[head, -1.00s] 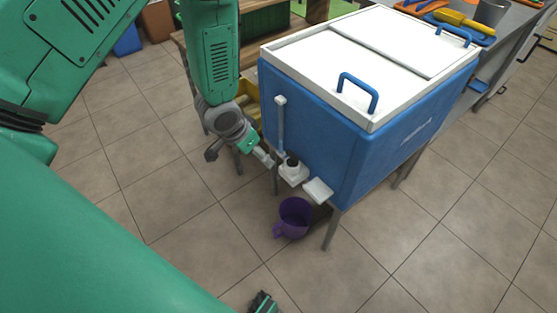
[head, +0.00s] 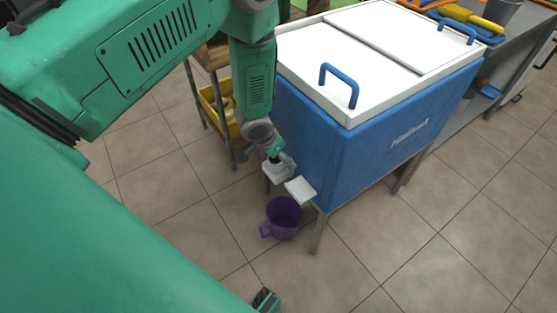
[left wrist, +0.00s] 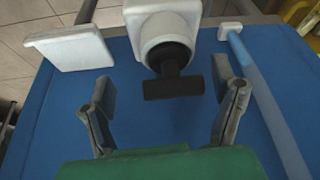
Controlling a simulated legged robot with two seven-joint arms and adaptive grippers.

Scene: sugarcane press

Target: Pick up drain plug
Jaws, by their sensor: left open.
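The black drain plug (left wrist: 174,82) has a T-shaped handle. It sits in the white drain outlet (left wrist: 168,28) on the front of the blue cooler (head: 345,150). In the head view the outlet (head: 273,173) is partly covered by my left gripper (head: 281,160). In the left wrist view my left gripper (left wrist: 164,90) is open. Its fingers are on either side of the plug's handle, with a gap on each side, and hold nothing. A small dark part at the bottom edge of the head view seems to be my right gripper (head: 265,300); its jaw state is unclear.
A white ledge (head: 300,190) sticks out beside the outlet. A purple mug (head: 283,218) is below it. A blue pipe (left wrist: 262,100) runs along the cooler on the other side. A yellow crate (head: 212,105) stands behind my left arm.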

